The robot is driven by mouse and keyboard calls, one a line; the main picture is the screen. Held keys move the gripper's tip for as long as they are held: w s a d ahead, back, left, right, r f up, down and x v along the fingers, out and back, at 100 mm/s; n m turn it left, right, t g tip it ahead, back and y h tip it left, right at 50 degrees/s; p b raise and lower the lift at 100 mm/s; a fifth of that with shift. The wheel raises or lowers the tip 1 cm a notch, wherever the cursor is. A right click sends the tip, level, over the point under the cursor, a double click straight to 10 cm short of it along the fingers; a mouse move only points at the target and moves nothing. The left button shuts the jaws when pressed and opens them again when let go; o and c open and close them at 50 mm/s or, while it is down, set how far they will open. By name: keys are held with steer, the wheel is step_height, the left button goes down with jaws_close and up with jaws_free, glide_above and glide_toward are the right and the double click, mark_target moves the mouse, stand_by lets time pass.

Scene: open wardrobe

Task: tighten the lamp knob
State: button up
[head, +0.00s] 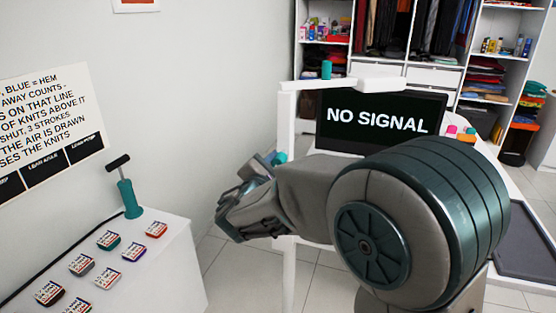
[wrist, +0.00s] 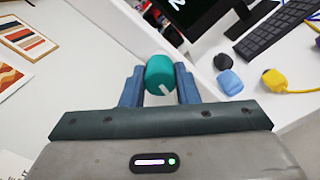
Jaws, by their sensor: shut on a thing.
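The teal lamp knob (wrist: 159,77) is a short cylinder with a white mark on its side, between the two blue fingers in the wrist view. My gripper (wrist: 160,84) is shut on it, one finger on each side. In the head view my gripper (head: 268,160) is beside the white lamp post (head: 286,110), and a bit of the teal knob (head: 280,158) shows at the fingers. A second teal knob (head: 326,69) stands on top of the lamp's horizontal arm (head: 370,84). My arm hides the lower post in part.
A monitor (head: 380,119) reading "NO SIGNAL" stands behind my arm. A keyboard (wrist: 281,32), a blue block (wrist: 229,82) and a yellow item (wrist: 275,80) lie right of the knob. A white cabinet (head: 165,262) with several packs and a teal pump (head: 129,197) is at left.

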steer(key=shift+f+m+b, duration=0.15)
steer(key=shift+m+b, duration=1.85)
steer(key=shift+b, duration=1.8)
steer(key=shift+m+b, duration=2.4)
steer(key=shift+b, duration=1.95)
steer(key=shift+m+b, duration=2.3)
steer(key=shift+b, duration=1.45)
steer(key=shift+m+b, duration=1.6)
steer(key=shift+b, duration=0.7)
steer(key=shift+m+b, duration=0.3)
steer(key=o, duration=1.1)
steer(key=shift+r, duration=0.2)
steer(key=shift+c, duration=0.3)
